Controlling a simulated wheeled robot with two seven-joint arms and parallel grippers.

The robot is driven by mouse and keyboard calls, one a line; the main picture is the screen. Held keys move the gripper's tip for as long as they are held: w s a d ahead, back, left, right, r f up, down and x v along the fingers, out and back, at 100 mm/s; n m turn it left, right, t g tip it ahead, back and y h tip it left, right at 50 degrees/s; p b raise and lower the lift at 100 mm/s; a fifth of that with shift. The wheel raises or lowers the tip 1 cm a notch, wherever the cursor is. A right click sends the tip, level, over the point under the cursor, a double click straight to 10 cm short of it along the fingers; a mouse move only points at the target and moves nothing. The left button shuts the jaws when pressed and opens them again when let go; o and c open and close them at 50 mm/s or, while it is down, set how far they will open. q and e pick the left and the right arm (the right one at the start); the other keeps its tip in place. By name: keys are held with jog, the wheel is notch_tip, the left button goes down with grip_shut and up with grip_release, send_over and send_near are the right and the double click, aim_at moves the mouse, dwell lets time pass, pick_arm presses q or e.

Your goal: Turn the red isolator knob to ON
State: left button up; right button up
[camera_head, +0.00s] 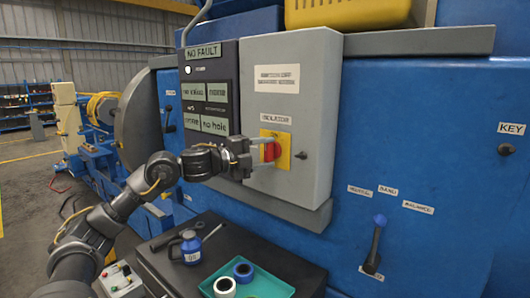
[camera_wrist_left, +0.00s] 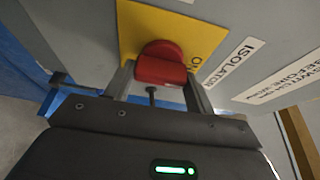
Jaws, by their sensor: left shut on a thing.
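The red isolator knob (camera_head: 271,151) sits on a yellow plate (camera_head: 282,156) on the front of the grey isolator box (camera_head: 306,171), below the ISOLATOR label. My left gripper (camera_head: 262,150) reaches it from the left and is shut on the knob. In the left wrist view the red knob (camera_wrist_left: 161,66) lies between the two fingers of my left gripper (camera_wrist_left: 160,85). The word ON shows on the yellow plate (camera_wrist_left: 140,25) beside the knob there. Whether the knob points to ON is hard to tell. My right gripper is not in view.
A dark panel (camera_head: 233,106) reading NO FAULT is left of the box.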

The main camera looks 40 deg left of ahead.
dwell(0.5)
pick_arm(q)
jog(key=o, duration=1)
jog(key=shift+s+a+f, duration=0.1)
jog(key=shift+s+f, duration=0.05)
jog(key=b+v, duration=1)
jog(key=b, duration=0.2)
jog(key=shift+s+a, duration=0.1)
jog(key=shift+s, duration=0.15)
